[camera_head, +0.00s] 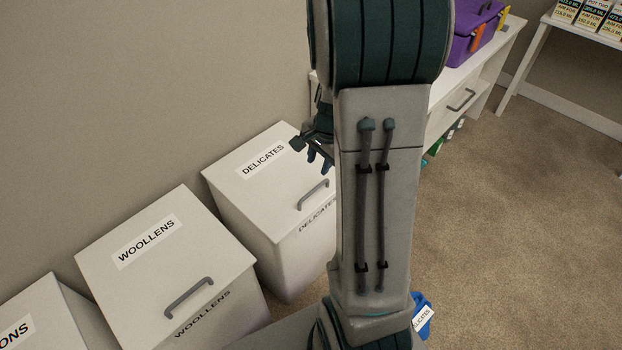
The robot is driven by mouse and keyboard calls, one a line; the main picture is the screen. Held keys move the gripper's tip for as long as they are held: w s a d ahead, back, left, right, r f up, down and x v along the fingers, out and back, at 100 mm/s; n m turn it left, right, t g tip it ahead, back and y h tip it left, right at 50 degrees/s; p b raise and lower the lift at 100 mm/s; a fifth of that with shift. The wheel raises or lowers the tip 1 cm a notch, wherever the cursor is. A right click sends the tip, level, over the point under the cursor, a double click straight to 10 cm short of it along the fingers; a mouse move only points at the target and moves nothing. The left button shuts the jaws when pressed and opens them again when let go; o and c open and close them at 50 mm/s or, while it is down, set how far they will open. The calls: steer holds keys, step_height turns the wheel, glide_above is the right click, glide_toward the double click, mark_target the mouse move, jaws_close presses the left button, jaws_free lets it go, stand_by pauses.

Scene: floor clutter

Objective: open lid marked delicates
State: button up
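The white bin marked DELICATES (292,255) stands against the wall, left of my arm. Its lid (250,185) lies flat and closed, with a DELICATES label on top and a grey bar handle (312,195) near the front edge. My gripper (314,158) shows as dark fingers over the lid's right part, behind and above the handle in the picture. It does not appear to touch the handle. My arm hides part of the gripper and the bin's right side, so the finger opening is unclear.
A closed WOOLLENS bin (190,262) stands left of the DELICATES bin, with another labelled bin (42,318) beyond it. A blue object (423,312) with a partly hidden label is at lower right. A white unit (490,65) carries a purple box (474,34). Carpet at right is clear.

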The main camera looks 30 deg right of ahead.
mark_target(310, 192)
steer(key=w+f+b, duration=0.1)
steer(key=f, duration=0.3)
steer(key=f+b, duration=0.1)
steer(key=f, duration=0.4)
steer(key=w+a+f+b, duration=0.1)
steer(key=f, duration=0.3)
steer(key=shift+w+f, duration=0.2)
steer(key=shift+w, duration=0.1)
jaws_close()
